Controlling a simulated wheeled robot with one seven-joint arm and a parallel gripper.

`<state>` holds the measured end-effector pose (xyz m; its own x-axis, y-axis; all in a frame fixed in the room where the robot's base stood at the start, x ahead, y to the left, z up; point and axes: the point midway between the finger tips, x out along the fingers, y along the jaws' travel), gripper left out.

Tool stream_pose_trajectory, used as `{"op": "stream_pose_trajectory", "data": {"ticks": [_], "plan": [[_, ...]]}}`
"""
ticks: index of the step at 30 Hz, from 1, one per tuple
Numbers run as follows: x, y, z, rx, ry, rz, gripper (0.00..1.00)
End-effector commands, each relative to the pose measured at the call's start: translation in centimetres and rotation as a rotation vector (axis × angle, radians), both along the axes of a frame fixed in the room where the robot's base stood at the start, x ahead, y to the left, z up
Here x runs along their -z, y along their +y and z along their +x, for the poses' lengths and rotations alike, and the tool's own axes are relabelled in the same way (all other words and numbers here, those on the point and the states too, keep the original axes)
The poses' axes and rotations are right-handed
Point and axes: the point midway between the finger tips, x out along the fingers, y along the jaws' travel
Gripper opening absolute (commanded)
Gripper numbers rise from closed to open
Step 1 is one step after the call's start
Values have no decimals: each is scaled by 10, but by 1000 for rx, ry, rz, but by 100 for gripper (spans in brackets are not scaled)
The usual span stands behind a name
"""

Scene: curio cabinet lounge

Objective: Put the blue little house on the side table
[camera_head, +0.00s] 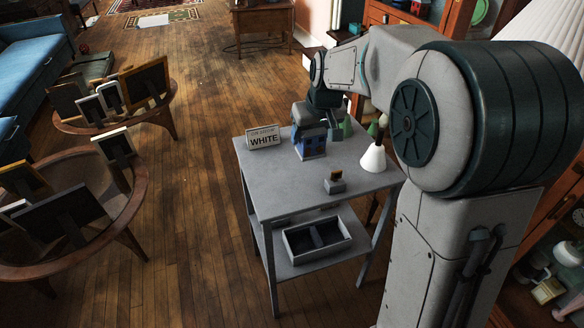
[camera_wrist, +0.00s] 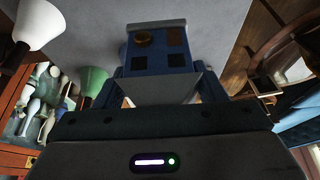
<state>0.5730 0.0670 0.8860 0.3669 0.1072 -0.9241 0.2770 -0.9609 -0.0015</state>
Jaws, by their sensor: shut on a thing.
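The blue little house (camera_head: 311,148) is at the back of the grey side table (camera_head: 290,182), upright, its base at or just above the tabletop; I cannot tell whether it touches. My gripper (camera_head: 309,122) is over the house and shut on it, hiding its top. In the wrist view the house (camera_wrist: 158,62) sits between my gripper's fingers (camera_wrist: 160,92), its dark windows and a round brownish spot facing the camera, with the grey tabletop (camera_wrist: 88,25) beyond it.
A "WHITE" sign (camera_head: 263,138) stands left of the house, a white cone-shaped shade (camera_head: 373,159) to its right, a small grey block with an orange top (camera_head: 335,183) in front. A grey tray (camera_head: 317,239) is on the lower shelf. Round tables with frames (camera_head: 118,105) stand left.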

Motion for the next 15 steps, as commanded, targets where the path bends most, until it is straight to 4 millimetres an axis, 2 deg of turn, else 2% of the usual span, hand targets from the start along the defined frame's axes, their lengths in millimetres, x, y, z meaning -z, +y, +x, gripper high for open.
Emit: {"op": "stream_pose_trajectory", "data": {"ticks": [3, 9, 15], "plan": [[19, 29, -9, -8, 2, 0, 33], [44, 71, -20, -7, 1, 0, 33], [56, 90, -25, -1, 0, 1, 33]]}}
